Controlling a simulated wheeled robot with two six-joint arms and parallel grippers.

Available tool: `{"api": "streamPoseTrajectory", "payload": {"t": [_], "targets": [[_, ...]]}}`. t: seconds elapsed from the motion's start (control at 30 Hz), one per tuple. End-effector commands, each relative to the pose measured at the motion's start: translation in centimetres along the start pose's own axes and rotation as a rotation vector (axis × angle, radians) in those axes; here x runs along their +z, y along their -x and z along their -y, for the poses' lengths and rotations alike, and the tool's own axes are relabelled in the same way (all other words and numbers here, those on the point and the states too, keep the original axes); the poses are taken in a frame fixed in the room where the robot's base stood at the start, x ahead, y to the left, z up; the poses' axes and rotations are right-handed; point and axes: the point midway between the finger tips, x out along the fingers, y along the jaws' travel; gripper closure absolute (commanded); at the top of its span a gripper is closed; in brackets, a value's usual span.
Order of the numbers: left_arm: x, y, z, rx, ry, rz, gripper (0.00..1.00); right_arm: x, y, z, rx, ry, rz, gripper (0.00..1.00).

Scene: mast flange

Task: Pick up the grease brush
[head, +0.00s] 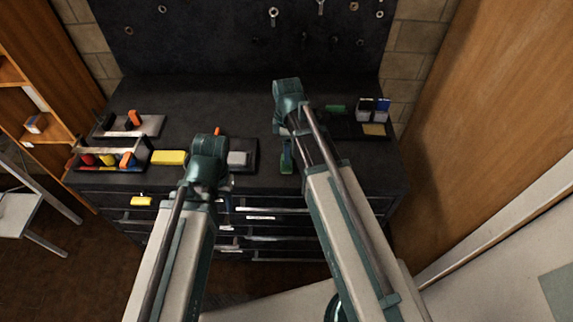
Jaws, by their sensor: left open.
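I cannot clearly make out the grease brush. My left gripper (226,187) shows small and partly hidden below the bend of my left arm, at the bench's front edge. It is open, and I see nothing in it.
The dark bench (240,95) has a clear middle back. On it are a tool caddy (110,167), a grey tray (150,124), a yellow block (169,157), a dark tray with a grey block (239,158), and small boxes (374,110) at right. Drawers (262,217) are below.

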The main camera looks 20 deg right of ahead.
Motion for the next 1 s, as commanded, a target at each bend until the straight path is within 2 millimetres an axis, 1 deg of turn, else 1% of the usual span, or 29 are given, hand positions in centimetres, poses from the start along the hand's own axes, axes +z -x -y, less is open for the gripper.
{"api": "streamPoseTrajectory", "payload": {"t": [0.03,0.33,0.43,0.63,0.67,0.7,0.87,1.0], "targets": [[-0.1,-0.9,-0.1,0.000,0.000,0.000,0.50,-0.1,-0.9,0.1,0.000,0.000,0.000,0.22],[-0.3,-4.5,-0.4,0.000,0.001,0.000,0.50,-0.2,-4.5,0.4,0.000,0.000,0.000,0.22],[-0.3,-4.8,-0.5,0.000,0.001,0.000,0.50,-0.2,-4.8,0.4,0.000,0.000,0.000,0.22],[-0.3,-4.6,-0.4,0.000,0.001,0.000,0.50,-0.2,-4.6,0.4,0.000,0.000,0.000,0.22],[-0.3,-4.6,-0.4,0.000,0.001,0.000,0.50,-0.2,-4.6,0.4,0.000,0.000,0.000,0.24],[-0.3,-4.6,-0.4,0.000,0.001,0.000,0.50,-0.2,-4.6,0.4,0.000,0.000,0.000,0.31],[-0.3,-4.6,-0.4,0.000,0.001,0.000,0.50,-0.2,-4.6,0.4,0.000,0.000,0.000,0.60],[-0.3,-4.6,-0.4,0.000,0.001,0.000,0.50,-0.2,-4.6,0.4,0.000,0.000,0.000,0.85]]}}
